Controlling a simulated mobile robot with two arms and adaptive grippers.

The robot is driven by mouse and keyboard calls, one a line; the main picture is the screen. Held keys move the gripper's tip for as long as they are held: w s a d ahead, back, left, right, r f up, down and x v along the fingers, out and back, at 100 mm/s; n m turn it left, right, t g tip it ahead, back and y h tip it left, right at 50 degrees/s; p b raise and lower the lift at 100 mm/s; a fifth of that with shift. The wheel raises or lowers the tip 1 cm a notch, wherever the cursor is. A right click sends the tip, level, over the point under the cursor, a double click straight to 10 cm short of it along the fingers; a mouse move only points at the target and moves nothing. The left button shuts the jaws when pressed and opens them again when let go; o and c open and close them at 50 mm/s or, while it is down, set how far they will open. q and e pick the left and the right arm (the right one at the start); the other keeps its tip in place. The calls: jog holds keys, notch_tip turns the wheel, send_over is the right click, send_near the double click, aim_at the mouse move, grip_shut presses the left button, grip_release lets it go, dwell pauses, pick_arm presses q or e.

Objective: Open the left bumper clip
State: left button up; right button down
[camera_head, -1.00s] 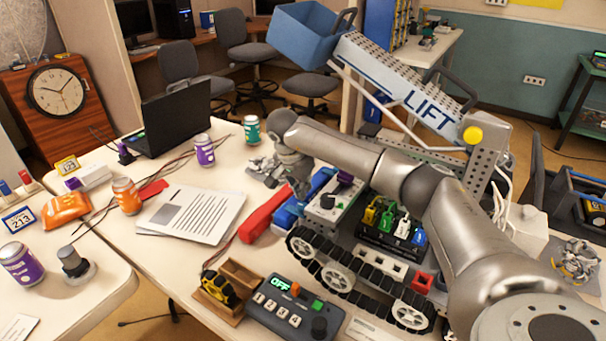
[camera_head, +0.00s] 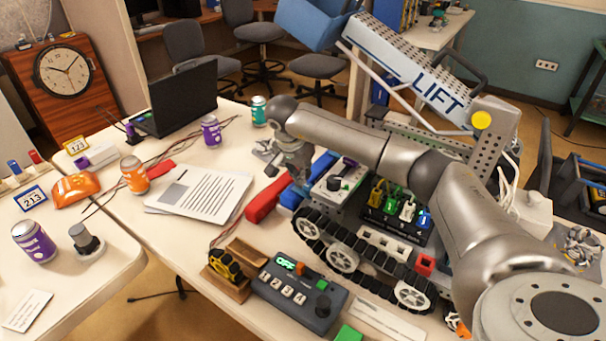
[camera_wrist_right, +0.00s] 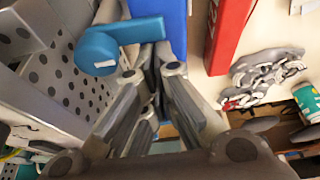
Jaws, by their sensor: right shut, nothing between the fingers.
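A teal-blue lever-shaped clip (camera_wrist_right: 112,45) shows in the right wrist view, beside the fingertips on the left. It appears to lie over the blue bumper (camera_wrist_right: 160,12) on the front of the tracked robot; its far end is partly hidden behind the fingers. In the head view the blue bumper (camera_head: 292,197) sits at the left end of the tracked robot (camera_head: 345,255), and my right arm covers part of it. My right gripper (camera_head: 300,183) points down over this end, shut and empty. The wrist view shows its fingers (camera_wrist_right: 152,72) close to the clip; contact cannot be told.
A red bar (camera_head: 267,199) lies beside the blue bumper. Grey metal parts (camera_head: 264,150) lie behind it. Papers (camera_head: 200,198), a control box (camera_head: 297,287) and a wooden holder (camera_head: 232,272) stand nearby. The LIFT arm (camera_head: 415,75) rises behind my right arm.

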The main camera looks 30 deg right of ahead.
aim_at(288, 198)
jog(key=shift+w+a+n, duration=0.1)
jog(key=shift+a+n, duration=0.15)
jog(key=shift+n, duration=0.35)
jog(key=n, duration=0.1)
jog(key=a+n+t+y, duration=0.1)
jog(key=n, duration=0.1)
jog(key=shift+a, duration=0.25)
jog(key=n, duration=0.2)
jog(key=a+n+y, duration=0.1)
jog(key=n, duration=0.1)
jog(key=s+a+n+t+b, duration=0.1)
jog(key=shift+a+n, duration=0.1)
jog(key=shift+n, duration=0.3)
jog(key=shift+s+a+b, duration=0.4)
jog(key=shift+a+b, duration=0.05)
jog(key=shift+s+a+n+y+b, duration=0.35)
jog(key=shift+s+n+y, duration=0.15)
jog(key=shift+n, duration=0.3)
jog(key=shift+s, duration=0.25)
jog(key=shift+s+a, duration=0.1)
jog(key=shift+s+b, duration=0.1)
jog(key=shift+b, duration=0.2)
